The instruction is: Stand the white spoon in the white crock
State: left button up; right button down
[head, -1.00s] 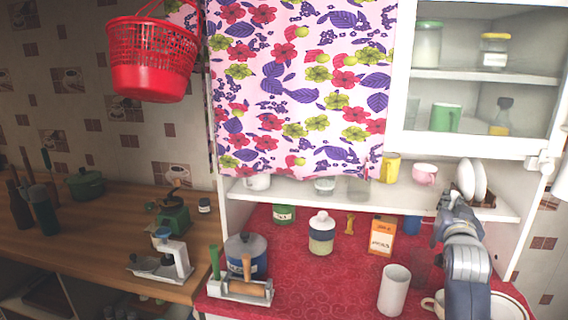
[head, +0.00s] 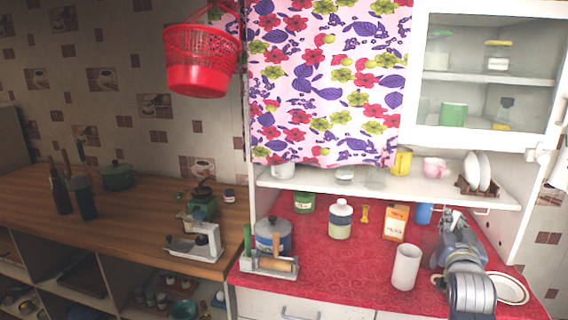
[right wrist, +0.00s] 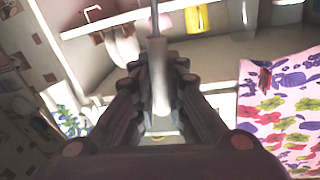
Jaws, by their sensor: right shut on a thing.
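The white crock (head: 404,268) is a tall plain cylinder, upright on the red counter cloth in the head view. My right gripper (head: 452,216) is to the right of the crock and further back, in front of the lower shelf. In the right wrist view its fingers (right wrist: 156,66) are shut on the white spoon (right wrist: 160,90), which shows as a pale handle with a thin grey part running up. The spoon cannot be made out clearly in the head view. My left gripper is not in view.
An orange box (head: 395,223), a jar (head: 340,219) and a blue pot (head: 273,236) stand behind or left of the crock.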

jog(key=s+a+f+n+t+y, duration=0.15)
jog(key=s+a+f+y, duration=0.25)
jog(key=s+a+f, duration=0.7)
jog(key=s+a+f+n+y, duration=0.1)
jog(key=s+a, duration=0.4)
jog(key=s, duration=0.5)
jog(key=s+a+f+n+y, duration=0.1)
jog(key=s+a, duration=0.4)
jog(key=s, duration=0.5)
jog(key=shift+a+f+n+y+b, duration=0.15)
jog(key=shift+f+n+y+b, duration=0.25)
jog(key=shift+f, duration=0.5)
